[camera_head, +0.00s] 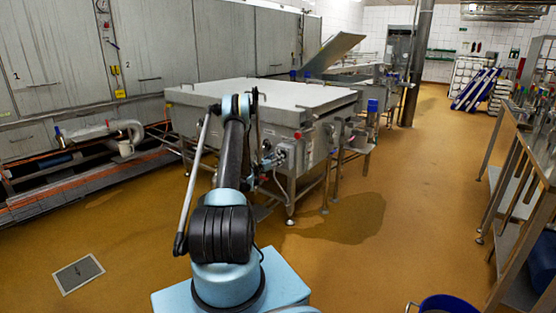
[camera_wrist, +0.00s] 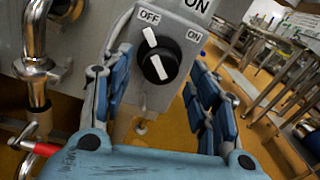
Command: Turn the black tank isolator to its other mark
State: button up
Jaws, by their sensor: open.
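The black tank isolator (camera_wrist: 157,66) is a round knob with a white pointer bar, mounted on a grey box (camera_wrist: 188,55) in the wrist view. Its pointer is tilted up and left, toward the OFF mark (camera_wrist: 150,17). The ON mark (camera_wrist: 194,37) is to the upper right of the knob. My gripper (camera_wrist: 162,88) is open, with blue fingers to the left and right of the knob. I see no finger gripping the knob. In the head view the knob is too small to make out clearly.
A large steel tank (camera_head: 260,96) with a pale flat top stands beyond my arm. In the wrist view, steel pipework (camera_wrist: 36,70) and a red-handled part (camera_wrist: 40,148) are at left. A steel bench (camera_head: 521,150) stands at right. The floor between has free room.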

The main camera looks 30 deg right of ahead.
jog(key=shift+x, duration=1.7)
jog(key=shift+a, duration=0.1)
jog(key=c, duration=0.7)
jog(key=shift+c, duration=1.2)
